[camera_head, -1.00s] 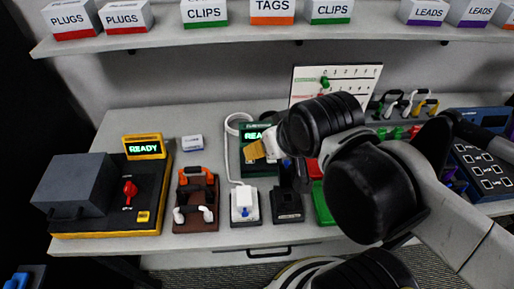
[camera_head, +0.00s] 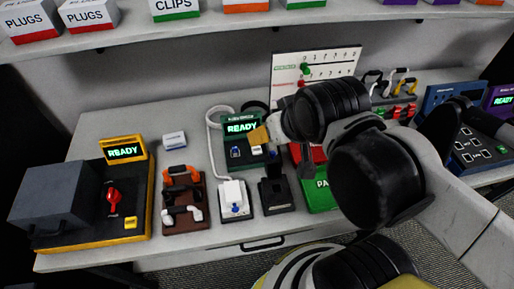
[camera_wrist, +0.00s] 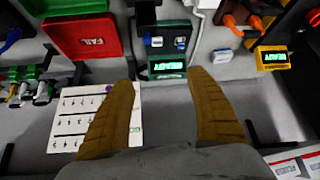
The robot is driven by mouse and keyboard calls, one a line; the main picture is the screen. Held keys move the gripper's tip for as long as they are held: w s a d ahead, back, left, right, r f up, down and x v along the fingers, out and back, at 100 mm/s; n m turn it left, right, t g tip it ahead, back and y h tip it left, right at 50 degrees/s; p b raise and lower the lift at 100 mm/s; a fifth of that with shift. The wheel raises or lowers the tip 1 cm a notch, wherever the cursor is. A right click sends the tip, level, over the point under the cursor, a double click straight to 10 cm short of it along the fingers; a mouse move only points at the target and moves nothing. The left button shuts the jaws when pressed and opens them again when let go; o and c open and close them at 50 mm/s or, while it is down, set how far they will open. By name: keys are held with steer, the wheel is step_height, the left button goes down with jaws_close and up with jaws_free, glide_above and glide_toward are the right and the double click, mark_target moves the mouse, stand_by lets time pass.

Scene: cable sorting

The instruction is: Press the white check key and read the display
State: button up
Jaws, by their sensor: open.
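The green tester (camera_head: 231,165) stands at the back middle of the bench. Its lit display (camera_head: 241,127) reads READY in green. On its face are a blue-marked part (camera_head: 235,152) and a small pale part (camera_head: 256,150), which may be the white check key; it is too small to be sure. In the wrist view the display (camera_wrist: 167,66) is upside down, with a whitish part (camera_wrist: 157,42) beside it. My gripper (camera_head: 259,135) hovers by the tester's right edge, hiding some of it. In the wrist view my gripper (camera_wrist: 160,78) is open and empty, its tan fingers framing the display.
A black and yellow device (camera_head: 112,195) with another READY display (camera_head: 124,151) stands left. A brown cable rack (camera_head: 183,215), a white-topped block (camera_head: 234,197) and a black fixture (camera_head: 275,192) are in front. Red and green trays (camera_head: 318,195) lie right, partly behind my arm.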

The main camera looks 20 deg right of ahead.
jaws_close()
stand_by(0.3)
stand_by(1.1)
